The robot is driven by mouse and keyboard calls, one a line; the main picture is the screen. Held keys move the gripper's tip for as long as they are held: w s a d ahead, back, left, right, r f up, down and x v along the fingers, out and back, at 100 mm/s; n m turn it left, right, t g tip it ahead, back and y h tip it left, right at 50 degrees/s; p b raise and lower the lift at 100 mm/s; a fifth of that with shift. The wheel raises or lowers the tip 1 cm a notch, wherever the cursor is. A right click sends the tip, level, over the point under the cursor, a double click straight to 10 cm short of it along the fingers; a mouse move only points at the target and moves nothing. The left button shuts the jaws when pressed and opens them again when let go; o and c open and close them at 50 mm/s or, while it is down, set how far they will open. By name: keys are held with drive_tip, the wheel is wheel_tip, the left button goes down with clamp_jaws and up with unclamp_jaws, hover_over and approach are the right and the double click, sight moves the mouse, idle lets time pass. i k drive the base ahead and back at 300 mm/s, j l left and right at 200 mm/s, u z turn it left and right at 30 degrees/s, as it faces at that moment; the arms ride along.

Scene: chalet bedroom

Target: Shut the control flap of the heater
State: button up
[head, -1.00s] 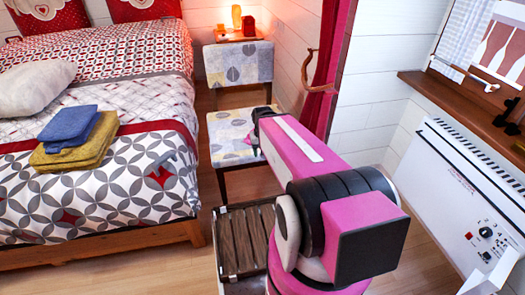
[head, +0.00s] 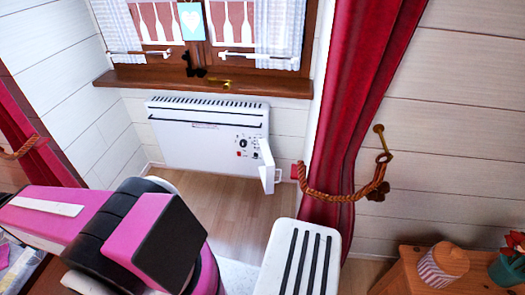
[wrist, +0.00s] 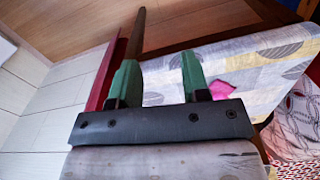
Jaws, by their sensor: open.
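The white heater (head: 195,140) hangs on the wall under the window in the head view. Its control flap (head: 267,166) is at the heater's right end and stands open, swung out from the front. The knob and switches (head: 243,145) show uncovered beside it. My gripper (wrist: 158,78) shows in the wrist view with its two green fingers apart and nothing between them. In the head view my arm crosses the lower left, and the gripper is out of the picture.
A red curtain (head: 350,100) with a rope tieback (head: 340,195) hangs right of the heater. A white slotted panel (head: 300,258) stands in the lower middle foreground. A wooden cabinet (head: 420,270) is at lower right. Wooden floor (head: 225,205) lies clear before the heater.

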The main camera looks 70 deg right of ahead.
sight(273, 165)
drive_tip(key=z, duration=1.9)
drive_tip(key=k+z, duration=0.15)
drive_tip(key=z, duration=0.8)
drive_tip(key=k+l+u, duration=0.1)
drive_tip(key=k+l, duration=0.2)
drive_tip(key=k, duration=0.15)
drive_tip(key=i+j+z, duration=0.2)
drive_tip(key=z, duration=0.15)
drive_tip(key=i+j+z, duration=0.4)
drive_tip(key=k+l, duration=0.05)
